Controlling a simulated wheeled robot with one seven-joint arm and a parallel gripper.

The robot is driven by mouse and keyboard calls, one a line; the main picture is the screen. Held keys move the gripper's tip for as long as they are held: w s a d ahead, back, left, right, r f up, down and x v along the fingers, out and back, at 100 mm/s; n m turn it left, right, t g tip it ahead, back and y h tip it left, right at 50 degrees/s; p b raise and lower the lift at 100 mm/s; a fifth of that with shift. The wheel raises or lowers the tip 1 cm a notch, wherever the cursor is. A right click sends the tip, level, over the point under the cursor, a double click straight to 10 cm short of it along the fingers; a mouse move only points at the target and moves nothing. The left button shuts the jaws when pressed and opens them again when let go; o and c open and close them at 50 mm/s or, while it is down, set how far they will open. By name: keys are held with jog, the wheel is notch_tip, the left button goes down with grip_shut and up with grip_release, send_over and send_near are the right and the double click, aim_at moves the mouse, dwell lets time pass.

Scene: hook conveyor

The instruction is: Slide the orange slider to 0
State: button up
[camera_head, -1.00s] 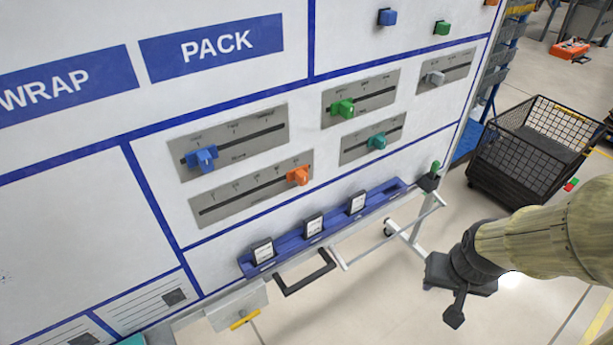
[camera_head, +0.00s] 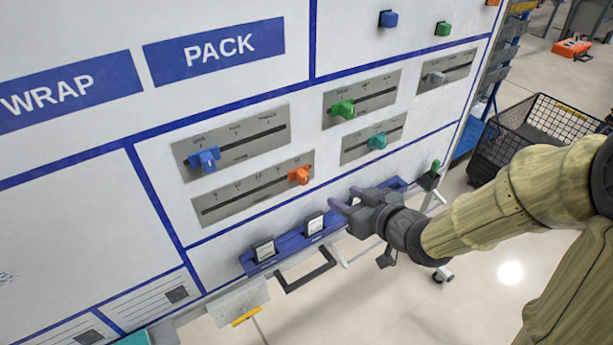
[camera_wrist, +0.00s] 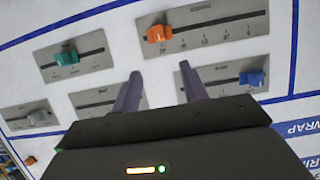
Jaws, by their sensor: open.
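The orange slider (camera_head: 299,175) sits at the right end of its slot on a grey metal scale plate (camera_head: 240,197) on the white board. Its marks are too small to read surely in the head view. In the wrist view the orange slider (camera_wrist: 157,33) is at the upper middle, at the left end of its plate as seen there. My gripper (camera_head: 343,203) is open and empty, in front of the board, to the right of and a little below the orange slider in the head view. In the wrist view its two fingers (camera_wrist: 162,90) point at the board, apart from the slider.
Other sliders are near: blue (camera_head: 205,160), green (camera_head: 343,108), teal (camera_head: 377,142) and grey (camera_head: 436,77). A blue rail (camera_head: 290,243) with small cards runs below, partly behind my gripper. A black handle (camera_head: 306,274) juts out under it. A mesh cart (camera_head: 510,135) stands at right.

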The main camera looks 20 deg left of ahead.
aim_at(306, 178)
jog(key=p+x, duration=0.3)
jog(key=x, duration=1.3)
jog(key=shift+w+a+f, duration=0.1)
jog(key=shift+a+f, duration=0.05)
jog(key=shift+a, duration=0.15)
jog(key=shift+w+a+f, duration=0.1)
jog(key=shift+w, duration=0.1)
jog(key=shift+w+f, duration=0.2)
jog(key=shift+s, duration=0.15)
grip_shut()
